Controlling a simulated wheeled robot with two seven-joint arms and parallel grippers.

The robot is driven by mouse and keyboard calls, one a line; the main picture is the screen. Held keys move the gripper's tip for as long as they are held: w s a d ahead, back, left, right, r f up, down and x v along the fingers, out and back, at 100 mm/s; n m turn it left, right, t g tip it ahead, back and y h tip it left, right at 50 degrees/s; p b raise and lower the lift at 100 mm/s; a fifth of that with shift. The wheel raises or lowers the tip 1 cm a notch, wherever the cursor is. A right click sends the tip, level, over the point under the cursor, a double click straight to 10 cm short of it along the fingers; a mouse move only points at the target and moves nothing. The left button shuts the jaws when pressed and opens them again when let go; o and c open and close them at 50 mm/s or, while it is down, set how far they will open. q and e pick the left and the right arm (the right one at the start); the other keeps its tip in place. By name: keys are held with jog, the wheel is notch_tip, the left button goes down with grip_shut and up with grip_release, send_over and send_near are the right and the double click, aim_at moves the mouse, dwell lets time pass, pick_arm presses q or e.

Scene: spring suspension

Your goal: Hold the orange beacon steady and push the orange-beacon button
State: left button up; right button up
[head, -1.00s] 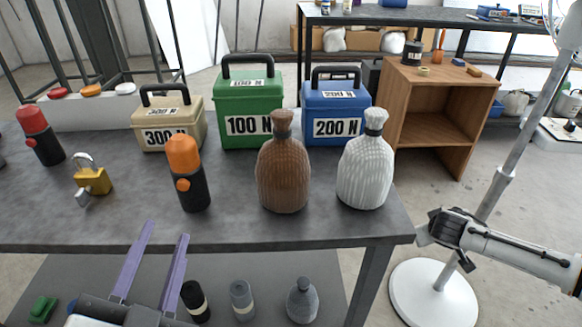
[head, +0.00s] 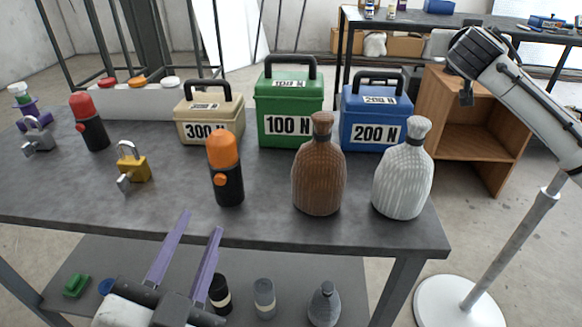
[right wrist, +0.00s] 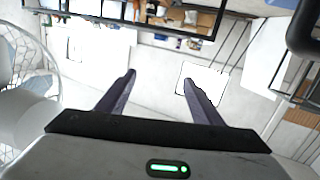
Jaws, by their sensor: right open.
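The orange beacon (head: 224,160) stands upright on the dark tabletop (head: 100,190). It has an orange dome, a black body and a round orange button (head: 221,180) on its front-left side. My left gripper (head: 200,222) is open and empty, its purple fingers pointing up at the table's front edge, below and in front of the beacon, not touching it. In the right wrist view, my right gripper (right wrist: 159,82) is open and empty, pointing at the room.
A brown bottle (head: 319,170) and a white bottle (head: 403,175) stand right of the beacon. A yellow padlock (head: 132,167) and a red beacon (head: 88,122) are to its left. Weight boxes, beige (head: 208,112), green (head: 290,105) and blue (head: 376,115), stand behind. A lamp stand (head: 510,245) is at right.

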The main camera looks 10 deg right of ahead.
jog(key=w+a+r+n+t+y, duration=0.1)
jog(key=w+a+r+n+t, duration=0.1)
jog(key=a+r, duration=0.6)
jog(key=n+t+y, duration=0.6)
jog(key=n+t, duration=0.1)
jog(key=n, duration=2.7)
send_over(221, 147)
jog(key=w+d, duration=0.3)
jog(key=d, duration=0.5)
notch_tip(221, 147, down, 7)
jog(key=s+a+f+n+g+y, duration=0.35)
jog(key=s+a+f+n, duration=0.4)
jog(key=s+f, duration=0.4)
jog(key=shift+m+g, duration=0.35)
jog(key=w, duration=0.3)
jog(key=w+f, duration=0.1)
jog(key=w, duration=0.3)
jog(key=w+f, duration=0.1)
jog(key=w, duration=0.3)
jog(key=shift+w+a, duration=0.25)
